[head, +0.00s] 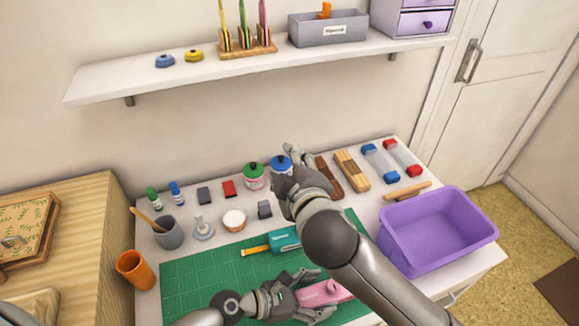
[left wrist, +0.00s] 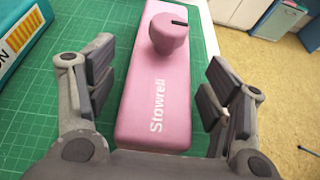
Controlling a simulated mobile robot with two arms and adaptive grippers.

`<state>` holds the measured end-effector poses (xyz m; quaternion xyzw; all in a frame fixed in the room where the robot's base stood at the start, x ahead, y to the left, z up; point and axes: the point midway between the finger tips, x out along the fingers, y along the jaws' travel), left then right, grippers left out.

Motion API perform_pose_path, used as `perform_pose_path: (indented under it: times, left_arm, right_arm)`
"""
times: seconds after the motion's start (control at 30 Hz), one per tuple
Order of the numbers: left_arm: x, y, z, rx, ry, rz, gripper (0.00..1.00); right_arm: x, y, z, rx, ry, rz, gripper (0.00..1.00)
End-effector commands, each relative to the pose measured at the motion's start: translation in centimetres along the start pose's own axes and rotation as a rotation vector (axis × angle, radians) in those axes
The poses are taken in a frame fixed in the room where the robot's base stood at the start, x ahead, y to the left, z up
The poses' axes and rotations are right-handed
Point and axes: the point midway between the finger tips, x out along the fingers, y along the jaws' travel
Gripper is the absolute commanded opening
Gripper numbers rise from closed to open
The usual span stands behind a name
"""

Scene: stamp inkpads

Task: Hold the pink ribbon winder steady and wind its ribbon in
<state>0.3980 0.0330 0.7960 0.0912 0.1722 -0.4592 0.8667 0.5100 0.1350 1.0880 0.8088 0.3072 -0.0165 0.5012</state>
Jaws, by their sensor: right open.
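The pink ribbon winder (head: 330,292) lies on the green cutting mat (head: 190,285) near the front edge. In the left wrist view the pink winder (left wrist: 155,100) is a long block marked "Stowrell" with a round pink knob (left wrist: 168,32) on top. My left gripper (head: 316,292) is open, one finger on each side of the winder; small gaps show between pads and sides. No ribbon from the pink winder is visible. My right gripper (head: 294,160) is open at the back of the table by the blue-lidded jar (head: 277,165), well away from the winder.
A teal winder (head: 285,239) with a yellow-orange strip lies on the mat behind the pink one. A purple bin (head: 430,258) stands at right, with my right arm crossing beside it. Jars, blocks and cups line the back and left.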

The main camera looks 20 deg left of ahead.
Motion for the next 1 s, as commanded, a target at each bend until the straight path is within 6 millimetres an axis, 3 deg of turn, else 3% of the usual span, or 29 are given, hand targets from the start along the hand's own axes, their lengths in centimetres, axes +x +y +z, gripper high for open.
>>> perform_pose_path:
  times: [0.23, 0.37, 0.73, 1.0]
  left_arm:
    - [-0.1, 0.0, 0.0, 0.000, 0.001, 0.000, 0.75]
    - [-1.1, 0.0, -0.1, 0.000, 0.003, 0.001, 0.75]
    - [-8.6, -0.1, -0.2, 0.000, 0.005, -0.001, 0.75]
    - [-11.6, 0.0, -0.1, 0.000, 0.001, -0.001, 0.75]
  right_arm:
    - [0.0, 0.0, 0.0, 0.001, 0.000, 0.000, 0.49]
    - [0.0, 0.0, 0.0, 0.001, 0.000, 0.000, 0.49]
    - [0.0, 0.0, 0.0, 0.001, 0.000, 0.000, 0.49]
    - [0.0, 0.0, 0.0, 0.001, 0.000, 0.000, 0.49]
